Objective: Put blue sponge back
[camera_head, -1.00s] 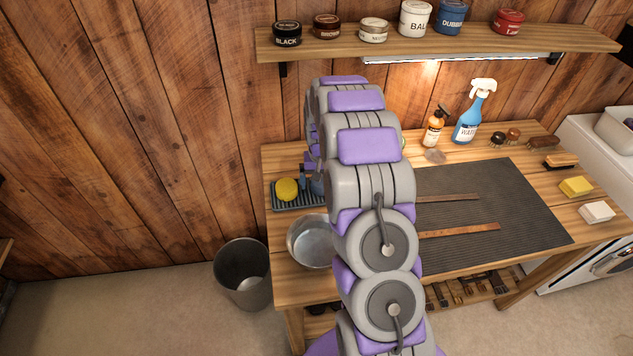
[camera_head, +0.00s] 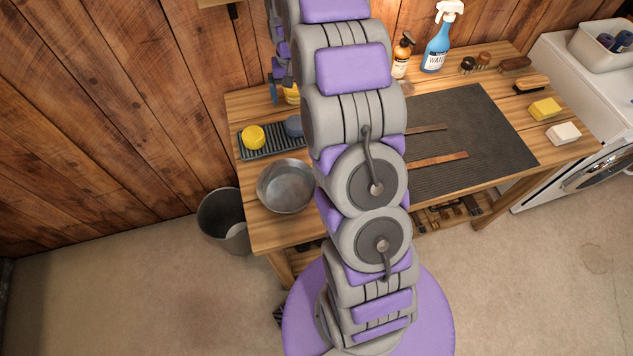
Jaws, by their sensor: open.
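My gripper (camera_head: 275,88) shows partly at the left edge of my arm, above the back of the bench and apart from the blue sponge in the picture. It is open and appears empty; much of it is hidden behind my arm.
A metal bowl (camera_head: 287,186) stands in front of the tray. A dark mat (camera_head: 475,130) carries two strips. A blue spray bottle (camera_head: 437,45) and an amber pump bottle (camera_head: 401,58) stand behind. Brushes, a yellow block (camera_head: 544,109) and white block (camera_head: 563,133) are right. A bin (camera_head: 223,220) stands left.

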